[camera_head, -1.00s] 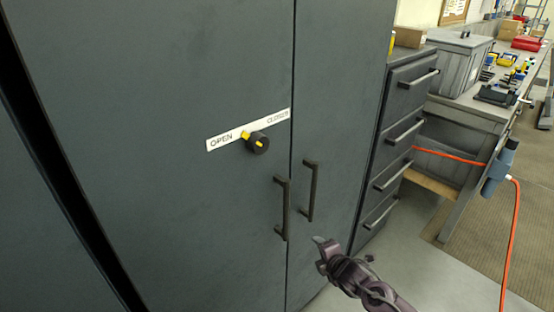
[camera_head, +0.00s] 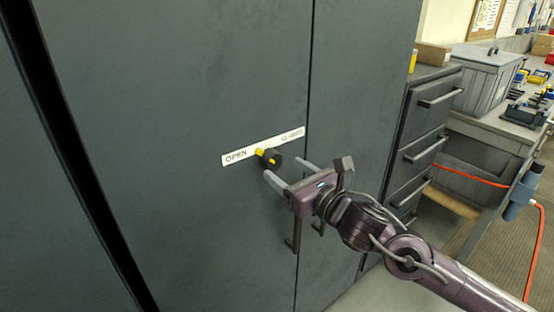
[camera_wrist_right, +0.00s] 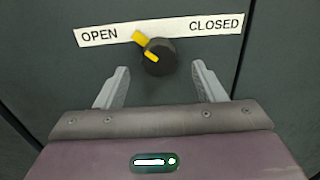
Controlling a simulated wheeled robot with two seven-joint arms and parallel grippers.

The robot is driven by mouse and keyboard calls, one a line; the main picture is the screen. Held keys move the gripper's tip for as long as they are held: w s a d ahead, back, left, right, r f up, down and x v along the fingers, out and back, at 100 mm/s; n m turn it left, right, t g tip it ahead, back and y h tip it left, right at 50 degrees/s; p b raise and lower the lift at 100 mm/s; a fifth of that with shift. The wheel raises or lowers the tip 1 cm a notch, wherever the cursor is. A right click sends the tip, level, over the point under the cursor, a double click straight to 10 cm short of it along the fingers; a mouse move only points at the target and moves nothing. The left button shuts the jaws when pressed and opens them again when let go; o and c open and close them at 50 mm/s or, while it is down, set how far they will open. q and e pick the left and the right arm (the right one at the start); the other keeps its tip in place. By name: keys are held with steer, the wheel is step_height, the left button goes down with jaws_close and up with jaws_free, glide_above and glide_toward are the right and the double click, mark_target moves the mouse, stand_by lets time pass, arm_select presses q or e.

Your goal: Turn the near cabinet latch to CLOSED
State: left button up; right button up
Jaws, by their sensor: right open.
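The latch (camera_head: 272,159) is a round black knob with a yellow pointer on the dark grey cabinet door (camera_head: 200,90). Its yellow pointer aims up and left, toward the OPEN side of the white label (camera_head: 240,156). In the right wrist view the knob (camera_wrist_right: 158,58) sits ahead of and between the two finger lines, with a gap on each side. My right gripper (camera_head: 288,172) is open and empty, just in front of and below the knob, its fingers to either side. No contact with the knob is visible. My left gripper is not in view.
Vertical door handles (camera_head: 296,235) hang below the knob, partly behind my right gripper and arm. A drawer unit (camera_head: 428,125) stands to the right, then a bench with a grey bin (camera_head: 485,80). An orange cable (camera_head: 541,250) hangs at the far right.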

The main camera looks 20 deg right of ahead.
mark_target(275, 163)
steer(key=p+x, duration=0.1)
steer(key=x, duration=0.2)
steer(key=shift+w+a+r, duration=0.1)
steer(key=shift+w+a, duration=0.05)
steer(key=shift+w, duration=0.1)
steer(key=shift+w+a, duration=0.15)
steer(key=shift+w, duration=0.2)
steer(key=shift+c, duration=0.3)
steer(key=c, duration=0.9)
